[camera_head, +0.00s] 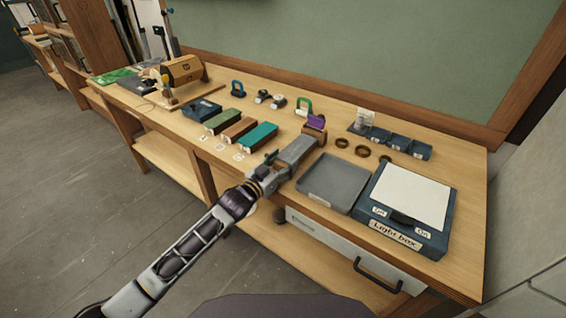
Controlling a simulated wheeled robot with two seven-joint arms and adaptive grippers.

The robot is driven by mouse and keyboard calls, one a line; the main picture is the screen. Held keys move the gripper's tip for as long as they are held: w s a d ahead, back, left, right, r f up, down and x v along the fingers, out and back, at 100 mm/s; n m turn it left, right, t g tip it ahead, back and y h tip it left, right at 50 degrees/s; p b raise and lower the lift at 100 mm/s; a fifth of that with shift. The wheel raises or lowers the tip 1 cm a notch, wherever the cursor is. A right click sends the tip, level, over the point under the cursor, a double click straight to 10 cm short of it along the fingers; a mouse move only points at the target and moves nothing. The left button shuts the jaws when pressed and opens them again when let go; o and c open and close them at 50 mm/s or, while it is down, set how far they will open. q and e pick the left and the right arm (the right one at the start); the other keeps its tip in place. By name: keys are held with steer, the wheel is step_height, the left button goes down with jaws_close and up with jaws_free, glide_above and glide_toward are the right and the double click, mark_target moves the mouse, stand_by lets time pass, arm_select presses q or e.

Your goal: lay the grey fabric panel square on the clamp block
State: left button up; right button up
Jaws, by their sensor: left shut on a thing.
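My left gripper (304,143) reaches over the middle of the bench from the lower left. It is shut at a small purple-topped brown block (316,122); its fingers hide part of the contact, and I cannot tell whether the block is lifted. A dark grey flat piece (133,86), which looks like the grey fabric panel, lies at the far left end of the bench, away from my gripper. I cannot single out the clamp block for sure. My right gripper is not in view.
A grey tray (333,183) and a light box (408,200) stand at the right front. Green, brown and teal boxes (257,138) stand left of my gripper. A wooden stand (183,72) is farther left. Brown rings (362,151) and blue bins (400,141) lie behind the tray.

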arm_select(q)
steer(key=shift+f, duration=0.1)
steer(key=o, duration=1)
steer(key=shift+c, duration=0.2)
steer(key=v, duration=1.2)
stand_by(0.6)
